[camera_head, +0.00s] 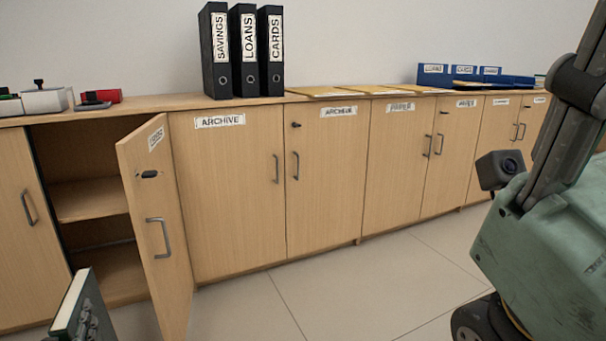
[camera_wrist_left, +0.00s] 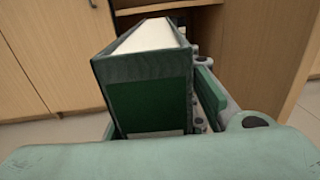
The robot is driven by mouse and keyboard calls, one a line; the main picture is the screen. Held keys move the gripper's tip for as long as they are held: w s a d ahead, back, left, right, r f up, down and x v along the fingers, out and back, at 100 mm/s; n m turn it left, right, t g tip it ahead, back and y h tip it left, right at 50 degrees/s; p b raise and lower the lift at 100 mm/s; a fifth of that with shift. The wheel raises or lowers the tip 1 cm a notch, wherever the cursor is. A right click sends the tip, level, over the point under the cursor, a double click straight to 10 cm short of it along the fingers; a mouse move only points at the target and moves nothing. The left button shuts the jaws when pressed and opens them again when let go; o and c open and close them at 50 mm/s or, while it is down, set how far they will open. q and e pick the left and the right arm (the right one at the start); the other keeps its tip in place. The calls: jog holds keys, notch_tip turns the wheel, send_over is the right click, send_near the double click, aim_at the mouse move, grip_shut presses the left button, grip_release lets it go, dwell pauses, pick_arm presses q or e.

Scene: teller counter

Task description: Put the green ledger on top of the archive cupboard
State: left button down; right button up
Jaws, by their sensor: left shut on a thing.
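The green ledger (camera_head: 70,304) is at the lower left of the head view, standing with its pages facing up. My left gripper (camera_head: 92,322) is shut on it. In the left wrist view the ledger (camera_wrist_left: 148,92) fills the middle, with a gripper finger (camera_wrist_left: 208,95) against its right side. The archive cupboard (camera_head: 228,200) stands in the middle of the head view, labelled ARCHIVE and with its doors shut. The ledger is in front of and below the open cupboard left of it. My right gripper is not in view.
An open cupboard door (camera_head: 160,230) juts out between the ledger and the archive cupboard. Black binders (camera_head: 243,50) stand on the archive cupboard's top, with yellow folders (camera_head: 350,91) to their right. Bare top (camera_head: 185,101) shows left of the binders. Stamps (camera_head: 100,98) lie farther left.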

pick_arm(q)
jog(key=s+d+r+m+h, duration=0.1)
jog(key=s+d, duration=0.3)
jog(key=d, duration=0.6)
jog(key=s+d+r+m+h, duration=0.1)
jog(key=s+d+r+h, duration=0.2)
jog(key=d, duration=0.8)
jog(key=s+d+r+m+t+h, duration=0.1)
jog(key=s+d+r+m+h, duration=0.1)
jog(key=s+d, duration=0.5)
jog(key=d, duration=0.4)
jog(key=shift+r, duration=0.15)
jog(key=shift+d, duration=0.1)
